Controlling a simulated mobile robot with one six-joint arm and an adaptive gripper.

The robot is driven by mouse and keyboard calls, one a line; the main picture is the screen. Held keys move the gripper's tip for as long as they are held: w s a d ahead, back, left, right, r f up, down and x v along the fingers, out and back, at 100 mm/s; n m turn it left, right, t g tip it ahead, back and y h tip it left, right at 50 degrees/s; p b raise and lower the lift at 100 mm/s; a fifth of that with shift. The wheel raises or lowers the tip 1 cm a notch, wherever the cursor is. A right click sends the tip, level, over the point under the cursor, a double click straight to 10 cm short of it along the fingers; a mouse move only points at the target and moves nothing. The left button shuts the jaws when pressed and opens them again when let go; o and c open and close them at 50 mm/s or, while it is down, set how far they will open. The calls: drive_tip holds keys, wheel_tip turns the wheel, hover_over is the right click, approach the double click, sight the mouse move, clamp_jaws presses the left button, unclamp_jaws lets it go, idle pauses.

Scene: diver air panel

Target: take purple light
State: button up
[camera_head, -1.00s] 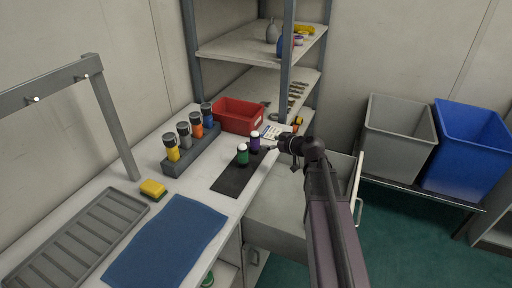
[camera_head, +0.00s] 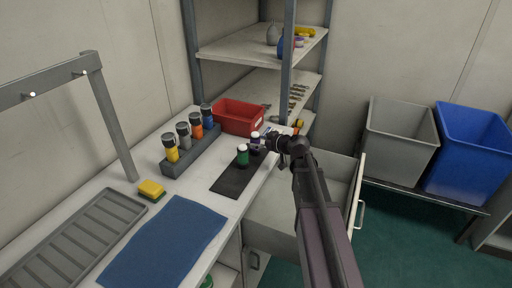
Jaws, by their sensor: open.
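The purple light (camera_head: 255,144), with a white top, stands upright on a black mat (camera_head: 228,183) on the white bench. A green light (camera_head: 243,156) with a white top stands just in front of it on the same mat. My gripper (camera_head: 262,148) reaches in from the right, open, with its fingers at the purple light and partly covering it. I cannot tell whether the fingers touch it.
A rack (camera_head: 189,153) holds yellow, grey, orange and blue lights. A red bin (camera_head: 238,115) is behind. A yellow sponge (camera_head: 151,188), blue cloth (camera_head: 168,243) and grey tray (camera_head: 75,240) lie left. An open drawer (camera_head: 290,215) is below my arm.

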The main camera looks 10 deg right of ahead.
sight(252, 140)
drive_tip(key=shift+b+x, duration=0.8)
drive_tip(key=shift+x, duration=1.65)
drive_tip(key=shift+d, duration=0.1)
clamp_jaws()
drive_tip(key=shift+r, duration=0.25)
wheel_tip(252, 140, up, 10)
drive_tip(key=p, duration=1)
drive_tip(key=shift+f, duration=0.2)
